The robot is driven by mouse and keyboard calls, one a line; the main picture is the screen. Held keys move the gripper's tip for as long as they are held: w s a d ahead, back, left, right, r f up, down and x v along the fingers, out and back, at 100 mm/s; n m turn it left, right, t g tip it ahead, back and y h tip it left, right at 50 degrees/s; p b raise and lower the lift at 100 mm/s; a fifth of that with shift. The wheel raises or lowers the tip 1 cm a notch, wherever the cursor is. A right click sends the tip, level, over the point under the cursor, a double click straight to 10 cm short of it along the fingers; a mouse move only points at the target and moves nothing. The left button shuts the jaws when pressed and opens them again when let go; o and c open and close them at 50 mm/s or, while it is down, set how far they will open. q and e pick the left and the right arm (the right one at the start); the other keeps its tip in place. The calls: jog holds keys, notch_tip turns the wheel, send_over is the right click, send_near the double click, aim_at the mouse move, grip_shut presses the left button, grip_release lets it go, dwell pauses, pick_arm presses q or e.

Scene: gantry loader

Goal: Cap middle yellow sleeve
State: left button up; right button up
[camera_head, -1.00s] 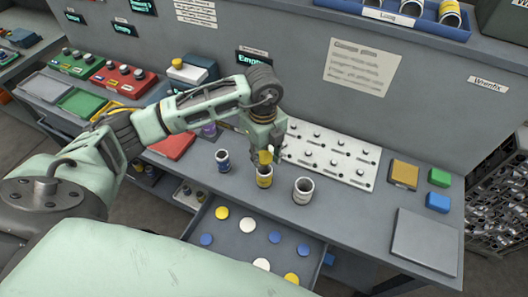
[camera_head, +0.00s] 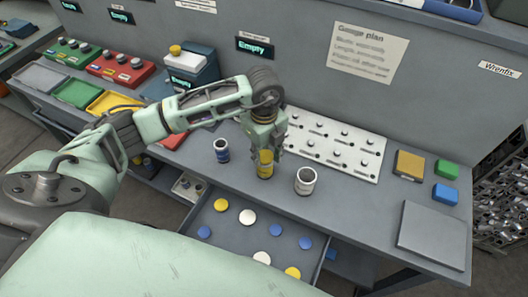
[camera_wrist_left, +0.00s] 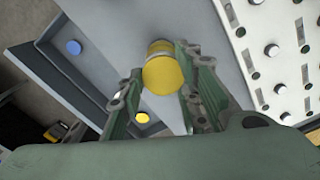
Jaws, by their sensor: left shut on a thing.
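The yellow-banded sleeve (camera_head: 265,172) stands upright on the bench, between a blue-banded sleeve (camera_head: 222,151) and a white-banded sleeve (camera_head: 305,182). My left gripper (camera_head: 266,148) points down right over the yellow-banded sleeve. It is shut on a yellow cap (camera_wrist_left: 163,76), which sits between the fingers in the left wrist view. The cap is at the sleeve's mouth; I cannot tell whether it is fully seated. The blue-banded and white-banded sleeves show open tops. My right gripper is not in view.
An open drawer (camera_head: 212,236) below the bench front holds several yellow, white and blue discs. A white panel with knobs (camera_head: 335,145) lies behind the sleeves. Coloured blocks (camera_head: 446,194) and a grey plate (camera_head: 432,237) are at the right.

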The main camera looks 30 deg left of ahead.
pick_arm(q)
jog(key=shift+s+f, duration=0.15)
jog(key=shift+f, duration=0.05)
jog(key=o, duration=0.9)
jog(key=shift+r, duration=0.15)
notch_tip(320, 180, up, 12)
jog(key=shift+f, duration=0.1)
dwell(0.5)
